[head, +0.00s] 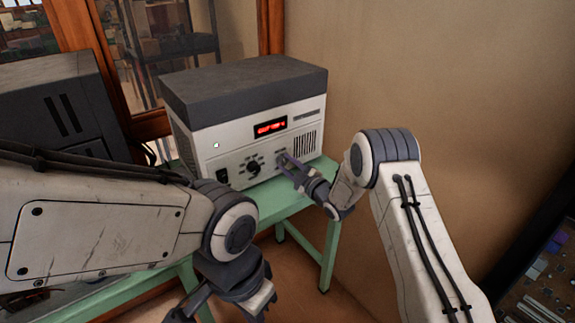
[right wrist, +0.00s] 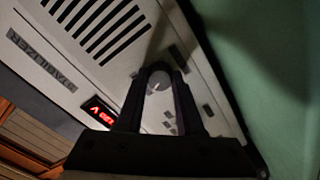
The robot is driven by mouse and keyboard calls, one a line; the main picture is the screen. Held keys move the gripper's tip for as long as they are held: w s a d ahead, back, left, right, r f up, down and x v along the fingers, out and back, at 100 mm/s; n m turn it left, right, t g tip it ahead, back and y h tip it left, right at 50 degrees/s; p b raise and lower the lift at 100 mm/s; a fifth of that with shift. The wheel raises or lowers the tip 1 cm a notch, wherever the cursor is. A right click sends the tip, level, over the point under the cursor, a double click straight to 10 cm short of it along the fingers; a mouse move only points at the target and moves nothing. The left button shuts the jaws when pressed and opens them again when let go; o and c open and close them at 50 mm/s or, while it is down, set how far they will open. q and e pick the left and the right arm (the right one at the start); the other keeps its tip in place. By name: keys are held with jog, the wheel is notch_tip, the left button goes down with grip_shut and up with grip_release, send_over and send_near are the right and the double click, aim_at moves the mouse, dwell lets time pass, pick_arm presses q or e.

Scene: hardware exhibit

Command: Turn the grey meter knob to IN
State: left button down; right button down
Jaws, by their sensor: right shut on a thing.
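The power supply (head: 206,141) is a cream box with a dark grey lid and a lit red display (head: 271,128). It stands on a green table. The grey meter knob (right wrist: 158,84) is round and pale, with a light pointer mark, on the front panel. My right gripper (head: 285,160) reaches the panel. In the right wrist view its fingers (right wrist: 159,76) are shut on the knob, one on each side. In the head view the fingers mostly hide the knob. The label around it is too small to read. My left gripper (head: 217,300) hangs low, away from the panel, seemingly empty.
A black knob (head: 254,167) and a dark switch (head: 222,176) sit left of the grey knob. Vent slots (head: 305,143) lie to its right. A dark cabinet (head: 55,110) stands at left. The green table (head: 310,188) has a clear right end beside the wall (head: 400,60).

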jog(key=m+b, duration=0.2)
jog(key=m, duration=0.1)
jog(key=shift+f, duration=0.1)
jog(key=shift+a+m+b, duration=0.1)
jog(key=shift+m+b, duration=0.45)
jog(key=shift+m, duration=1.85)
jog(key=shift+s, duration=0.1)
jog(key=c, duration=0.5)
grip_release()
jog(key=shift+c, duration=0.2)
